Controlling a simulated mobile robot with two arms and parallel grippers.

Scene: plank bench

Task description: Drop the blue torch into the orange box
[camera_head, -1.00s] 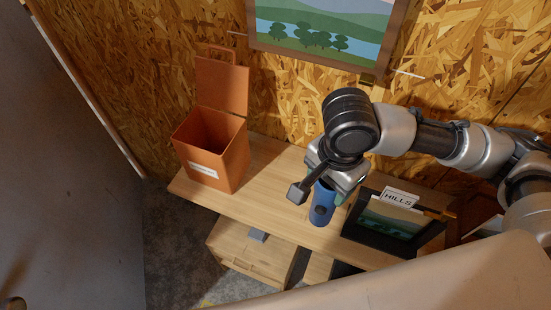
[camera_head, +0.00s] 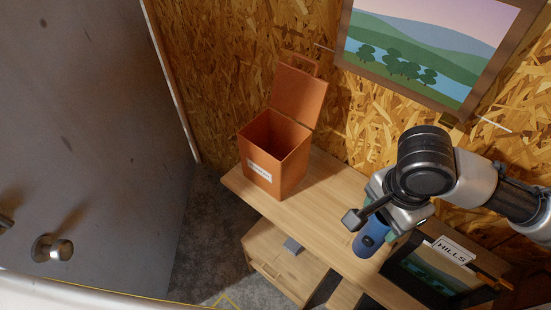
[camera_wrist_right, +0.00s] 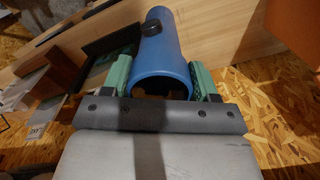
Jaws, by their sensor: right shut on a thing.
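The blue torch (camera_head: 371,239) is a blue cylinder near the front edge of the plank bench, under my right gripper (camera_head: 385,226). My right gripper is shut on it. In the right wrist view the torch (camera_wrist_right: 165,55) sits between the green finger pads of the gripper (camera_wrist_right: 160,80). I cannot tell whether its lower end touches the bench. The orange box (camera_head: 277,178) stands on the bench to the left, with its lid (camera_head: 299,95) raised at the back and a white label on its front. Its top is open. My left gripper is not in view.
Bare bench top (camera_head: 316,215) lies between torch and box. A landscape painting (camera_head: 430,50) hangs behind. A grey door (camera_head: 85,130) is at the left.

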